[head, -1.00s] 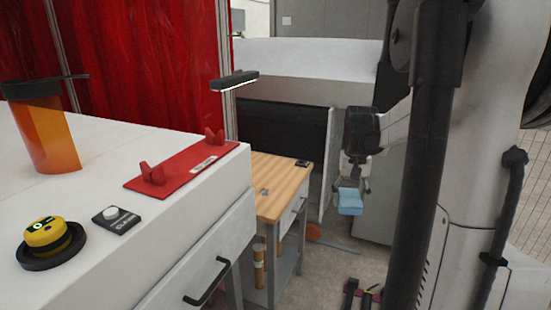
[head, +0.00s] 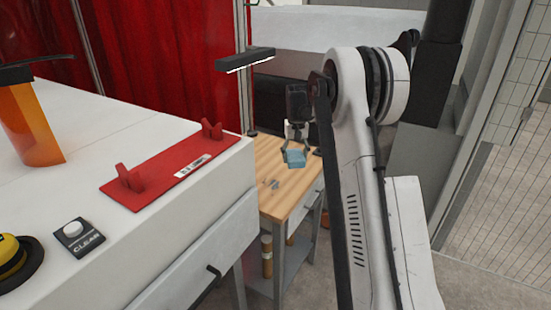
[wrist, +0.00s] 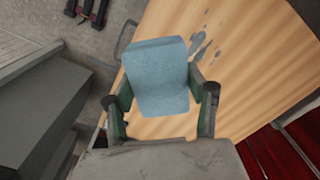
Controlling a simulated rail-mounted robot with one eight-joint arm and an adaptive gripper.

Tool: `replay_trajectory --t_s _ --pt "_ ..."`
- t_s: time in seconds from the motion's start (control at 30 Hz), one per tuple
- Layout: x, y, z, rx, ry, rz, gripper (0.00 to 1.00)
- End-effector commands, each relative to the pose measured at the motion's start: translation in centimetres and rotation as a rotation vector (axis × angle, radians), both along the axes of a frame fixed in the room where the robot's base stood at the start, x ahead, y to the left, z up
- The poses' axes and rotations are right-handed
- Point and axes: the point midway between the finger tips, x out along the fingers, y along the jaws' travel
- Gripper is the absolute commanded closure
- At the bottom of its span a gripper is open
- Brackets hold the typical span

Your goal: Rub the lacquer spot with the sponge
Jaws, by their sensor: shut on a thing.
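A light-blue sponge (head: 295,158) is held between the two fingers of my gripper (head: 296,150), above the wooden bench top (head: 270,167). In the wrist view the sponge (wrist: 157,75) is gripped from both sides by my gripper (wrist: 160,100). A grey lacquer spot (head: 275,184) lies on the bench top, left of and nearer than the sponge in the head view. In the wrist view the spot (wrist: 197,42) shows as several grey blotches just right of the sponge's upper corner. The sponge appears raised above the wood and apart from the spot.
A white cabinet (head: 225,158) stands left of the bench, with a red holder (head: 165,172), a CLEAR button (head: 78,236) and a yellow knob (head: 10,255) on it. A red curtain (head: 160,60) is behind.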

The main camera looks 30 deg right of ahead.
Motion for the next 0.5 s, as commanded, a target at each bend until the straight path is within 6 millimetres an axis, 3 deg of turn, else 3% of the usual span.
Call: replay_trajectory --t_s 0.03,0.2,0.5 --pt "1.6 1.3 -0.7 0.000 0.000 0.023 0.61" --pt "4.9 4.0 -2.5 0.000 0.000 0.069 0.61" --pt "6.1 5.2 -3.7 0.000 0.000 0.087 0.61"
